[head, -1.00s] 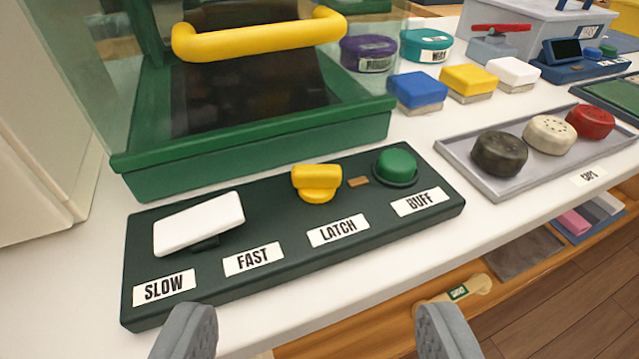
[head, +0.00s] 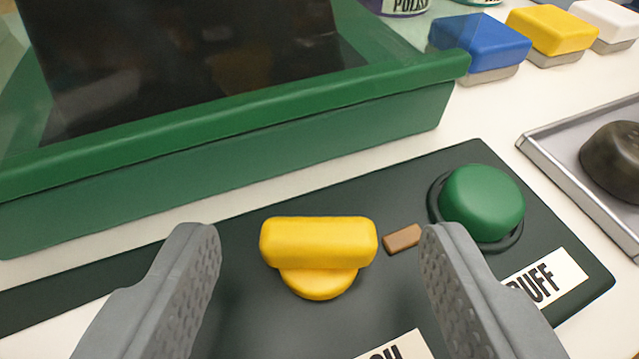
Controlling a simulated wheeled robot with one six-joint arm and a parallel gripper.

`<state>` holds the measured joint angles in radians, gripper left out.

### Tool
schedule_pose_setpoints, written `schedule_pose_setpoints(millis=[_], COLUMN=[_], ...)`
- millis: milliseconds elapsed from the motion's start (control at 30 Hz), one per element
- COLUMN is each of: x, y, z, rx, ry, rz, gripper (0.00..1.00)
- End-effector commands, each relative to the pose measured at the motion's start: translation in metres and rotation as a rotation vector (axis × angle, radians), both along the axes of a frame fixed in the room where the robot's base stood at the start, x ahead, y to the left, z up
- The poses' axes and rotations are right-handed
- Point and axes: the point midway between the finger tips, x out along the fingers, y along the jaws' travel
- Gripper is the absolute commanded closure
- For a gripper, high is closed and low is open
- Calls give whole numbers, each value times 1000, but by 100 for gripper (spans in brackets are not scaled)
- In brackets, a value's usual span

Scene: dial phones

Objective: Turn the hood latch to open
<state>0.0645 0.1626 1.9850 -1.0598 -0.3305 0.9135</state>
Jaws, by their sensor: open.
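The yellow latch knob (head: 318,252) sits on the dark green control panel (head: 250,320), its grip bar lying crosswise in the picture. A small brown mark (head: 403,239) is on the panel just right of the knob. My gripper (head: 320,240) is open, with one grey finger to the left of the knob and one to the right. Gaps show on both sides, and neither finger appears to touch it. The right finger is close to the brown mark. The latch label (head: 400,346) is mostly cut off at the bottom edge.
A green button (head: 482,202) stands right of the knob, close to my right finger, with the BUFF label (head: 547,280) below it. The green hood base (head: 230,150) rises behind the panel. Blue (head: 480,42) and yellow (head: 552,30) blocks and a grey tray (head: 550,150) are at right.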

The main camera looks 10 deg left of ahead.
Motion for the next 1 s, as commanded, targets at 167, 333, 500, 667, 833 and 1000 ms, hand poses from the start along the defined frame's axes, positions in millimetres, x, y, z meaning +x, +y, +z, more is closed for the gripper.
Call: schedule_pose_setpoints(millis=[167, 333, 500, 667, 833, 1000], x=[12, 15, 15, 15, 15, 16], y=[4, 4, 4, 4, 4, 3], z=[-6, -7, -7, -6, -6, -6], rx=[-1, 0, 0, 0, -1, -1], ry=[1, 0, 0, 0, 0, -4], rz=[1, 1, 0, 0, 0, 20], gripper=[42, 42, 42, 65, 86, 86])
